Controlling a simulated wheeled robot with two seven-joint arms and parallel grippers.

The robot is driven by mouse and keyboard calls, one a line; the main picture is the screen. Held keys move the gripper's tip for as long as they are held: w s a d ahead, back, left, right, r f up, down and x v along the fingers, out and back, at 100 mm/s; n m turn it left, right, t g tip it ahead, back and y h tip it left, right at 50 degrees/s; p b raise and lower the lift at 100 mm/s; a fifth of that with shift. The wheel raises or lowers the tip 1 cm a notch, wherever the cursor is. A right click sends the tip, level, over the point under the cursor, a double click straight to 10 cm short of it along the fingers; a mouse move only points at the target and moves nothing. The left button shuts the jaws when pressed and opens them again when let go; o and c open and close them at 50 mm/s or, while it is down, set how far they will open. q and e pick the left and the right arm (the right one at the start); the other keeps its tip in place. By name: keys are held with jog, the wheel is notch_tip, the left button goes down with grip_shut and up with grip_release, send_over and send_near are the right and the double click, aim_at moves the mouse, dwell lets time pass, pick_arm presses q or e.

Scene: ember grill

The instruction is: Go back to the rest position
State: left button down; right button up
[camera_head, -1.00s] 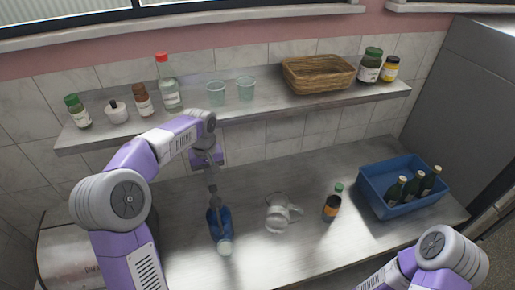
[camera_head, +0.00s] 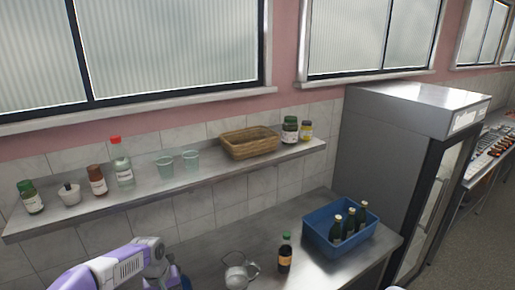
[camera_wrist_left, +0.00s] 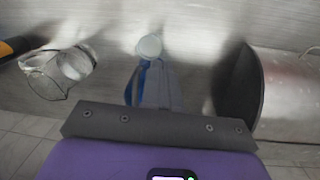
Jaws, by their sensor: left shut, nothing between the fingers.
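My left arm (camera_head: 115,268) comes in at the bottom left of the head view; its gripper is below that frame's edge. In the left wrist view my left gripper (camera_wrist_left: 158,122) shows as a dark bar in front of the purple wrist, shut and empty. A blue bottle with a pale cap (camera_wrist_left: 153,80) stands beyond it on the counter, apart from it, its lower part hidden. My right gripper is out of view.
On the counter are a glass jug (camera_head: 238,273), a dark bottle (camera_head: 285,255) and a blue crate (camera_head: 318,243) with green bottles. The wall shelf (camera_head: 150,190) holds jars, cups and a wicker basket (camera_head: 250,143).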

pick_arm(q)
jog(key=s+d+f+h, duration=0.1)
jog(key=s+d+f, duration=0.1)
jog(key=f, duration=0.3)
jog(key=s+d+f+m+h, duration=0.1)
jog(key=s+d+f, duration=0.2)
jog(key=d+f, duration=0.2)
jog(key=s+d+f+m, duration=0.1)
jog(key=s+d+f, duration=0.2)
jog(key=f, duration=0.3)
jog(key=shift+d+f+h, duration=0.3)
jog(key=shift+d+h, duration=0.1)
jog(key=shift+d, duration=0.15)
jog(key=s+d+f, duration=0.2)
jog(key=s+f, duration=0.3)
jog(key=s, duration=0.3)
jog(key=s+d+f, duration=0.3)
jog(key=s+f, duration=0.1)
jog(key=s, duration=0.4)
notch_tip(320, 180, down, 14)
jog(key=w+b, duration=0.1)
jog(key=b, duration=1.4)
jog(key=shift+w+a+f, duration=0.2)
jog(key=shift+f, duration=0.05)
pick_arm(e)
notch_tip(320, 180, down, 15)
